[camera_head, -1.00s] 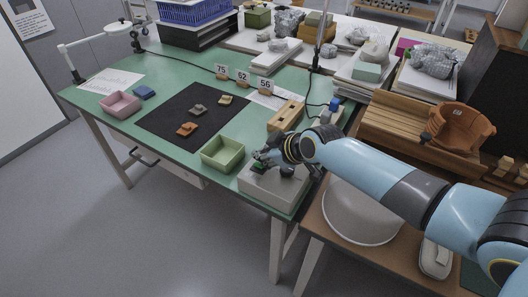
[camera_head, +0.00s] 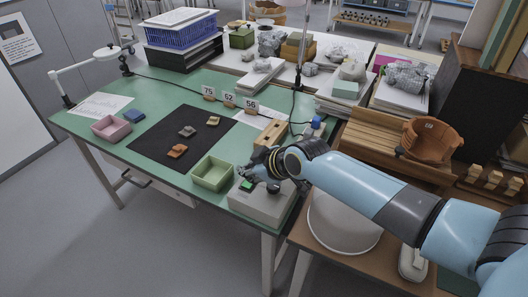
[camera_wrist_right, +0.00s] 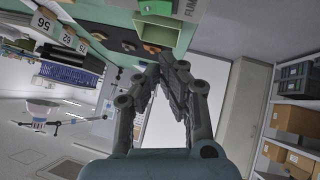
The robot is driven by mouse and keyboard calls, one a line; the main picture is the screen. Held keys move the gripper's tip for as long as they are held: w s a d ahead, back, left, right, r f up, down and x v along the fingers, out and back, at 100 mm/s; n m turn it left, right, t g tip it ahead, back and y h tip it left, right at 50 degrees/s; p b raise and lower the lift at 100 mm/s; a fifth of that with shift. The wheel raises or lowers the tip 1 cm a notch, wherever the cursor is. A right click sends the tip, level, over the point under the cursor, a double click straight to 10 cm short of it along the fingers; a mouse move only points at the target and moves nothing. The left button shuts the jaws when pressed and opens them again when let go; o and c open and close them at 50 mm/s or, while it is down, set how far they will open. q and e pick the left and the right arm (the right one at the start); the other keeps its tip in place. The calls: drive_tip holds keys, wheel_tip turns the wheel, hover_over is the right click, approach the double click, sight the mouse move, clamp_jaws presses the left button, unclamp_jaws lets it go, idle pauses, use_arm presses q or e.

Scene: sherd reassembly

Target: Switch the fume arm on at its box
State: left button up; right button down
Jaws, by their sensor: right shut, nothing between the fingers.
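The grey box (camera_head: 258,209) sits at the near right corner of the green table. A green switch (camera_head: 247,185) shows on its top, beside a dark round part (camera_head: 273,188); I cannot tell the switch's position. In the wrist view the pale box (camera_wrist_right: 186,9) shows at the top edge with part of a "FUM" label. My right gripper (camera_head: 243,171) is just above the switch, shut and empty; its closed fingers also show in the wrist view (camera_wrist_right: 166,60). A white jointed arm (camera_head: 85,64) stands at the table's far left. My left gripper is out of view.
A green tray (camera_head: 212,173) stands left of the box. Sherds lie on a black mat (camera_head: 158,141). A wooden block (camera_head: 270,133) is behind the box. A pink tray (camera_head: 111,128) is at the left. A white bucket (camera_head: 342,222) is at the right.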

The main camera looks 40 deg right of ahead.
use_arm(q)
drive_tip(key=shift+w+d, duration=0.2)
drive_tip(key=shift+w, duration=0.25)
use_arm(e)
drive_tip(key=v, duration=0.7)
drive_tip(key=shift+s, duration=0.25)
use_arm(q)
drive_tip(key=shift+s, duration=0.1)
use_arm(e)
drive_tip(key=shift+f, duration=0.15)
